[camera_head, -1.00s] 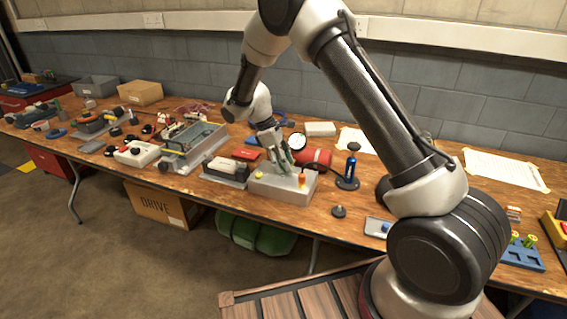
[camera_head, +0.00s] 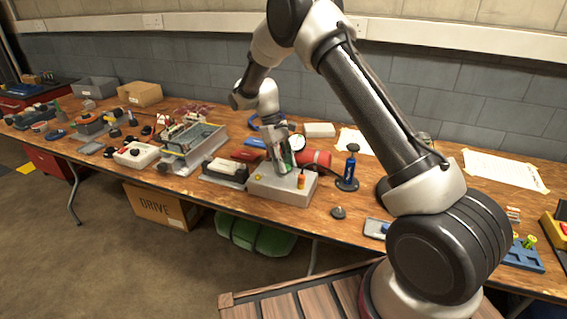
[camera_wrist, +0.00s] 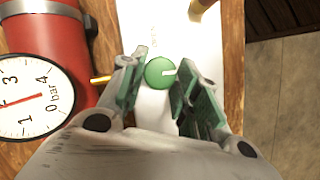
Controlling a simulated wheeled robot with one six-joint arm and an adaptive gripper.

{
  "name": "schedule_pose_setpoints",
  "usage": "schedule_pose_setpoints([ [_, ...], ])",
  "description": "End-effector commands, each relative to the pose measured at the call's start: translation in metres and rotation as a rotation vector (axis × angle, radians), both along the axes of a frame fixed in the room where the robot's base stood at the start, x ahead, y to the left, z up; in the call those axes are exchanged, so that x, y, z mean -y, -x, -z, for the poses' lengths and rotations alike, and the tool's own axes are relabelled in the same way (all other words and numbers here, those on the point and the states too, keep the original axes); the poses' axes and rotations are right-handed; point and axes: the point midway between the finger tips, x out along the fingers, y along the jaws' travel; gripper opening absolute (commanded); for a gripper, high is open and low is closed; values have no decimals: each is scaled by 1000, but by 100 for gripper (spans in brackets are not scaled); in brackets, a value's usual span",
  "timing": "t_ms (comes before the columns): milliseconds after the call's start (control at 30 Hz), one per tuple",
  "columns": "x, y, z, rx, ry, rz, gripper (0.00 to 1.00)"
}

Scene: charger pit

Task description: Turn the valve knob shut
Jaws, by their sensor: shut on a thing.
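The valve knob (camera_wrist: 160,72) is a round green knob on a pale box; a white mark on its top points right in the wrist view. The box is a low grey block (camera_head: 272,192) near the front of the bench in the head view, with an orange peg and a yellow button. My gripper (camera_wrist: 158,88) points down over the box with its green-padded fingers on either side of the knob, shut on it. In the head view my gripper (camera_head: 283,165) hides the knob.
A red cylinder (camera_wrist: 48,32) with a round bar gauge (camera_wrist: 30,98) lies close behind the box.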

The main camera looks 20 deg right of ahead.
Motion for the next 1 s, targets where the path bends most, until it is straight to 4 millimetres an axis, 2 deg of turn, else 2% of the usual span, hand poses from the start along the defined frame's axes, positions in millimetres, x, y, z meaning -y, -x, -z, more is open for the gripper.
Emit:
schedule_pose_setpoints([
  [400, 1, 1, 0, -3, 1, 8, 8],
  [433, 1, 1, 0, -3, 1, 8, 35],
  [533, 1, 1, 0, -2, 1, 8, 54],
  [867, 0, 0, -1, -1, 1, 6, 54],
  [1000, -3, -6, -14, 3, 0, 6, 54],
])
